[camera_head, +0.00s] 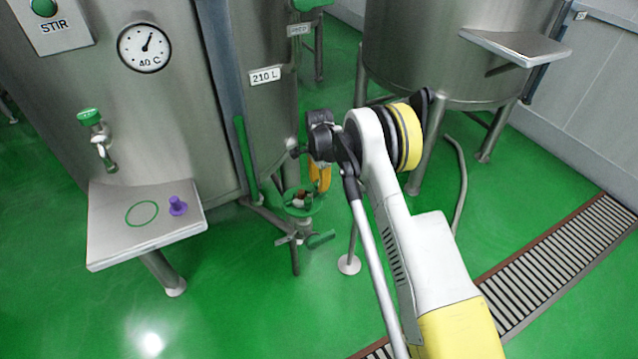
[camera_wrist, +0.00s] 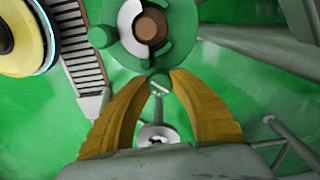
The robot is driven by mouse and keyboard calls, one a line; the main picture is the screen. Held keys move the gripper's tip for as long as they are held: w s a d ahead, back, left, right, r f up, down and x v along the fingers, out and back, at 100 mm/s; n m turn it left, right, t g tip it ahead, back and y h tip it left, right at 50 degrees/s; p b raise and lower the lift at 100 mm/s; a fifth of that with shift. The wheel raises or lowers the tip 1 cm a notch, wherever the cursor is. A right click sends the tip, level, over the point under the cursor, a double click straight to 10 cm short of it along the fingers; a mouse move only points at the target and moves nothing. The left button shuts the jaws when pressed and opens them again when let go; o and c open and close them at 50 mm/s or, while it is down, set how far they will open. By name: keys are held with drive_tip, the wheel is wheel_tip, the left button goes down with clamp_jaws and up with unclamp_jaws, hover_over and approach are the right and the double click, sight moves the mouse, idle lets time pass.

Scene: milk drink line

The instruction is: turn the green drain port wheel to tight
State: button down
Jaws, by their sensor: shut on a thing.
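The green drain port wheel (camera_head: 312,207) sits low beneath the left tank, near the floor. In the wrist view the wheel (camera_wrist: 184,48) fills the top middle, with a brown and pale hub and small round knobs on its rim. My gripper (camera_head: 321,188) reaches down to it with yellow fingers. In the wrist view my gripper (camera_wrist: 161,78) has its fingertips on either side of a green rim knob (camera_wrist: 160,84) and is shut on it. My fingers partly hide the wheel in the head view, and no tight mark is readable.
A steel shelf (camera_head: 110,229) with a purple piece (camera_head: 178,206) stands left, below a green-topped tap (camera_head: 92,117). The right tank (camera_head: 440,60) stands behind my arm. A floor grate (camera_head: 560,262) runs at right.

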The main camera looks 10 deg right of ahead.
drive_tip(key=m, duration=0.4)
drive_tip(key=shift+m, duration=2.8)
drive_tip(key=c, duration=1.1)
unclamp_jaws()
wheel_tip(320, 180, up, 12)
drive_tip(key=shift+r, duration=0.1)
